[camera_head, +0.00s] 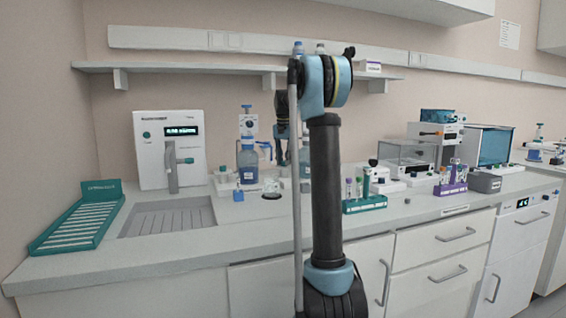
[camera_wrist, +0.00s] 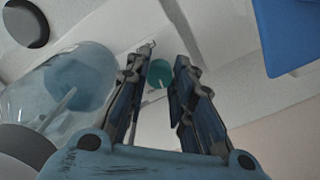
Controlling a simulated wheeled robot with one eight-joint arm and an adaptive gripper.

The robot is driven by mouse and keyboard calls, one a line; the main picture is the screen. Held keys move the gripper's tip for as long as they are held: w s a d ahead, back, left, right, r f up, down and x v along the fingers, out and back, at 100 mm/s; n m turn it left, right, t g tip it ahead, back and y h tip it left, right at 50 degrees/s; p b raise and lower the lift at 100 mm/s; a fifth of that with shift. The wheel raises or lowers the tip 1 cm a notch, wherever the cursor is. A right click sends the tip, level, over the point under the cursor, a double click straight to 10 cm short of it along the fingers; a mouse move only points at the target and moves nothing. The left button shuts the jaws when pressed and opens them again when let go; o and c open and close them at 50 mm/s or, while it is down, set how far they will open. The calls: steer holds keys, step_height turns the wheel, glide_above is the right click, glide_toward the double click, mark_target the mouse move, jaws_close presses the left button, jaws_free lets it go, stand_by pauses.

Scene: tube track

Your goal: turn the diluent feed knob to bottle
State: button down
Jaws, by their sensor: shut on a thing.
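In the wrist view, a round teal knob (camera_wrist: 160,74) with a pale mark shows between the two fingertips of my gripper (camera_wrist: 165,60). The knob is on a white surface. The fingers are shut on it, one on each side. A clear bottle with bluish contents (camera_wrist: 70,85) stands close beside the left finger. In the head view, my gripper is low behind my own arm, near a blue liquid bottle with a dispenser top (camera_head: 247,160). The knob cannot be made out there.
A white instrument with a lit display (camera_head: 168,148) stands to the left, behind a grey sink-like tray (camera_head: 167,217). A teal rack (camera_head: 82,218) is at far left. A green tube rack (camera_head: 364,203) stands right of my arm. A shelf (camera_head: 180,67) runs above.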

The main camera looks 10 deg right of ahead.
steer(key=n, duration=0.5)
steer(key=shift+n, duration=0.3)
steer(key=n, duration=0.5)
steer(key=shift+w+d+n, duration=0.1)
steer(key=shift+n, duration=0.3)
steer(key=c, duration=1.4)
jaws_free()
steer(key=shift+r, duration=0.1)
step_height(320, 180, up, 12)
